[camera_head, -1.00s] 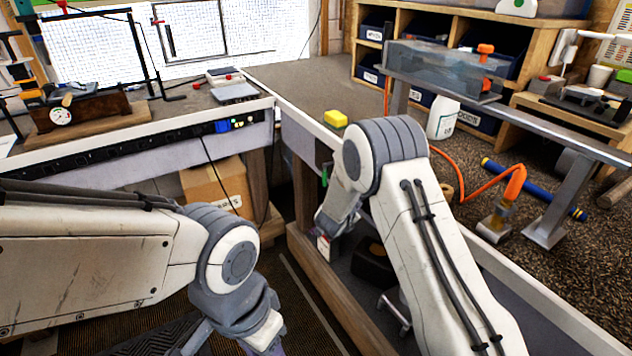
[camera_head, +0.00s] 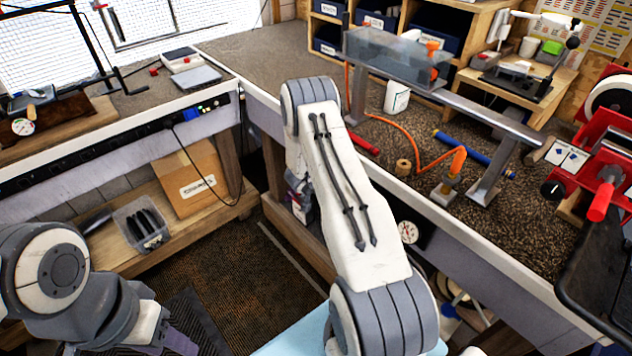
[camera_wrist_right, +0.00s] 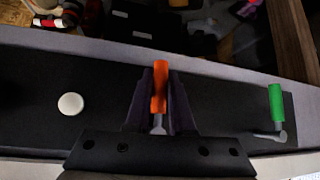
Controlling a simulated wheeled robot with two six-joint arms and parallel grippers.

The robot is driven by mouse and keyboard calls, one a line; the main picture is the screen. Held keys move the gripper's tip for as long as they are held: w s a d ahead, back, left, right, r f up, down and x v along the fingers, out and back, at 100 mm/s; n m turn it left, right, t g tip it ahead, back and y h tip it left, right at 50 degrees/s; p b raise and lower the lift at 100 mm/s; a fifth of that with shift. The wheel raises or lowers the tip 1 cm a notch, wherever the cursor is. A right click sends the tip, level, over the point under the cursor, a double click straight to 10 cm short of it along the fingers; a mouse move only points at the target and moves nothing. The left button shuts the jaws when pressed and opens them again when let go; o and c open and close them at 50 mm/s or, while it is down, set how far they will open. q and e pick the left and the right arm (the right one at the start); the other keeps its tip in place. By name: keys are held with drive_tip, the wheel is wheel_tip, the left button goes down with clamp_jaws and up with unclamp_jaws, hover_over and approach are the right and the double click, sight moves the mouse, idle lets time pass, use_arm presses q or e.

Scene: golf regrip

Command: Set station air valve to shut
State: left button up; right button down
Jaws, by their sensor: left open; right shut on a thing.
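In the right wrist view, an orange-handled lever (camera_wrist_right: 160,88) stands upright in the picture on a dark panel (camera_wrist_right: 110,125). A green-handled lever (camera_wrist_right: 276,103) is to its right on the same panel, also upright in the picture. I cannot read a label telling which lever is the station air valve. My right gripper (camera_wrist_right: 161,76) is shut on the orange handle, one dark finger on each side. In the head view my right arm hides both levers. My left gripper (camera_head: 176,342) is open at the bottom left edge, partly cut off and far from the levers.
In the head view, a round gauge (camera_head: 408,232) shows beside my right arm. A cardboard box (camera_head: 190,180) and a bin (camera_head: 140,222) sit on the left bench's lower shelf. A red machine (camera_head: 600,150) stands at the right.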

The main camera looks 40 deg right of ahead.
drive_tip(key=shift+s+f, duration=0.2)
drive_tip(key=shift+s, duration=0.05)
drive_tip(key=c, duration=0.8)
unclamp_jaws()
drive_tip(key=shift+d, duration=0.1)
drive_tip(key=shift+w+r, duration=0.1)
drive_tip(key=shift+w, duration=0.05)
drive_tip(key=shift+a+r, duration=0.15)
drive_tip(key=shift+a, duration=0.05)
drive_tip(key=v, duration=1)
drive_tip(key=shift+b, duration=0.35)
drive_tip(key=shift+w, duration=0.1)
